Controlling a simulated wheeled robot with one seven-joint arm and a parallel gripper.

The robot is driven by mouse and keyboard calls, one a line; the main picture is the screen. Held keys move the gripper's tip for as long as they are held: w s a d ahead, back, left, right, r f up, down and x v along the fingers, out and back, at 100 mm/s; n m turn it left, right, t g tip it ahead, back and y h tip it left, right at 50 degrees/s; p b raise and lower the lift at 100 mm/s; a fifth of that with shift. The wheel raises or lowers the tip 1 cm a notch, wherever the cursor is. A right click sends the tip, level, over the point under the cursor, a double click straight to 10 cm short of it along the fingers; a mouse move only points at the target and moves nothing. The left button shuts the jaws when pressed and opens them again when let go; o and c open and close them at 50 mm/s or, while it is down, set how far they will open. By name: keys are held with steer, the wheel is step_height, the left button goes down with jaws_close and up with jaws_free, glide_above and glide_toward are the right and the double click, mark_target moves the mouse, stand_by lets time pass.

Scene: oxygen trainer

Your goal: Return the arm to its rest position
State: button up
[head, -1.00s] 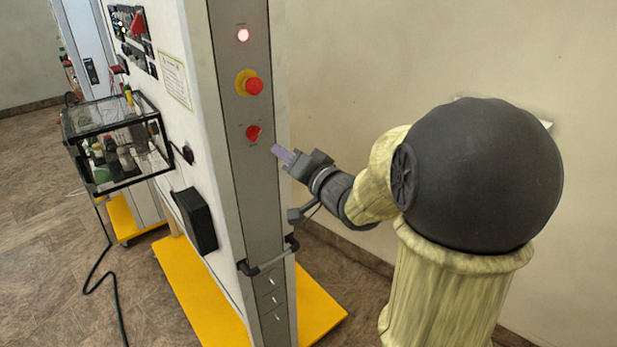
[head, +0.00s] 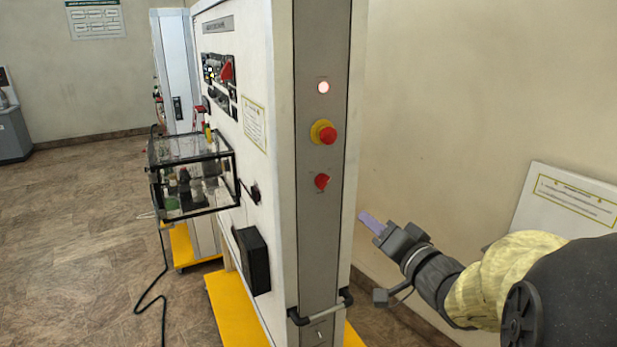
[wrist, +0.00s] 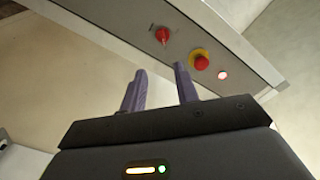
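My gripper (head: 371,222) is at the end of my arm, to the right of the trainer's narrow grey end panel (head: 322,235) and apart from it. In the wrist view its two purple fingers (wrist: 159,88) stand apart with nothing between them. The end panel carries a lit lamp (head: 323,87), a red emergency button on a yellow ring (head: 323,132) and a red rotary switch (head: 322,181). The wrist view also shows the switch (wrist: 162,35), the button (wrist: 200,62) and the lit lamp (wrist: 223,75) beyond the fingers.
A glass-walled case (head: 195,175) and a black box (head: 252,261) project from the trainer's left face. A black handle (head: 320,308) sticks out low on the end panel. A yellow base (head: 236,310) juts out at the floor. A white sign board (head: 570,205) is at the right wall.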

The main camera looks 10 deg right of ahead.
step_height(320, 180, down, 12)
steer(key=d+n+g+h, duration=0.1)
steer(key=g+h, duration=0.4)
steer(key=h, duration=0.1)
steer(key=s+a+f+n+g, duration=0.2)
steer(key=s+a+f+g, duration=0.1)
steer(key=s+f+g, duration=0.1)
steer(key=s+a+f+n+g, duration=0.2)
steer(key=s+f+g, duration=0.3)
steer(key=s, duration=0.4)
steer(key=shift+a+f+n+y, duration=0.3)
steer(key=shift+a+f+y, duration=0.1)
steer(key=shift+a+f, duration=0.4)
